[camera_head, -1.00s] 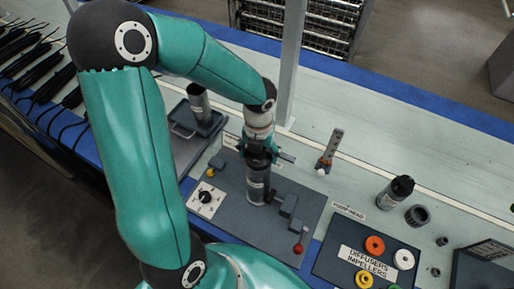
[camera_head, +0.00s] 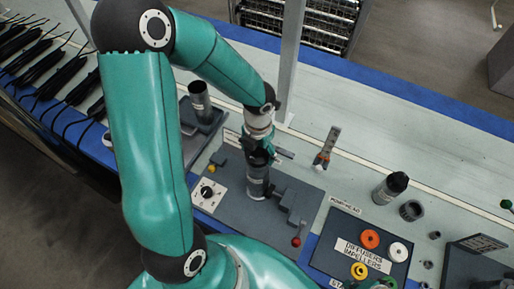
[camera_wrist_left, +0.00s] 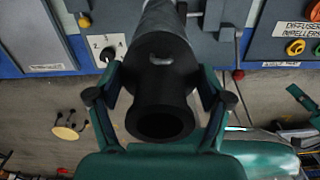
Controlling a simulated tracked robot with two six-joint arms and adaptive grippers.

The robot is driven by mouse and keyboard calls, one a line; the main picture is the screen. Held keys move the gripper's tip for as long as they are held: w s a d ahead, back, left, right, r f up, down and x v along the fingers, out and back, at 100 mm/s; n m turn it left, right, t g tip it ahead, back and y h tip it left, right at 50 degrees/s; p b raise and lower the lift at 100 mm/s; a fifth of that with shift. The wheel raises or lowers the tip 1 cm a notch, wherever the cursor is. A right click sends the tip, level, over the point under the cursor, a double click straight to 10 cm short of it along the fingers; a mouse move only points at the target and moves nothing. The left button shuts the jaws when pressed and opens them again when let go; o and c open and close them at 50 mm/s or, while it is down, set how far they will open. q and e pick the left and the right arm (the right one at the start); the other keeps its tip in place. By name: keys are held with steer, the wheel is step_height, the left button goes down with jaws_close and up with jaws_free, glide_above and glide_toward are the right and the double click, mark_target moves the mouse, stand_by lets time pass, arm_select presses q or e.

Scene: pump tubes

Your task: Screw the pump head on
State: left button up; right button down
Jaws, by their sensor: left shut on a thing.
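A grey pump tube (camera_head: 257,187) stands upright at the fixture plate (camera_head: 230,200) in the head view. A black pump head (camera_head: 258,158) sits at its top end. In the left wrist view the black pump head (camera_wrist_left: 160,88) has a round open end and lines up with the grey tube (camera_wrist_left: 166,18) behind it. My left gripper (camera_head: 259,148) is shut around the pump head; its two fingers (camera_wrist_left: 160,100) flank it in the left wrist view. The seam between head and tube is hard to make out. My right gripper is out of view.
A red-knobbed lever (camera_head: 296,241) and a dial (camera_head: 207,192) sit on the plate. To the right are a dark cylinder (camera_head: 389,188), a ring (camera_head: 412,210) and a tray of coloured parts (camera_head: 334,258). Another tube (camera_head: 200,100) stands behind left. A post (camera_head: 290,65) rises behind.

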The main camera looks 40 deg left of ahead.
arm_select(q)
steer(key=shift+s+r+m+p, duration=0.1)
steer(key=shift+r+m+p, duration=0.15)
steer(key=shift+m+p, duration=0.75)
steer(key=shift+p, duration=0.45)
steer(key=shift+f+m+b, duration=0.3)
steer(key=shift+m, duration=0.4)
steer(key=o, duration=1)
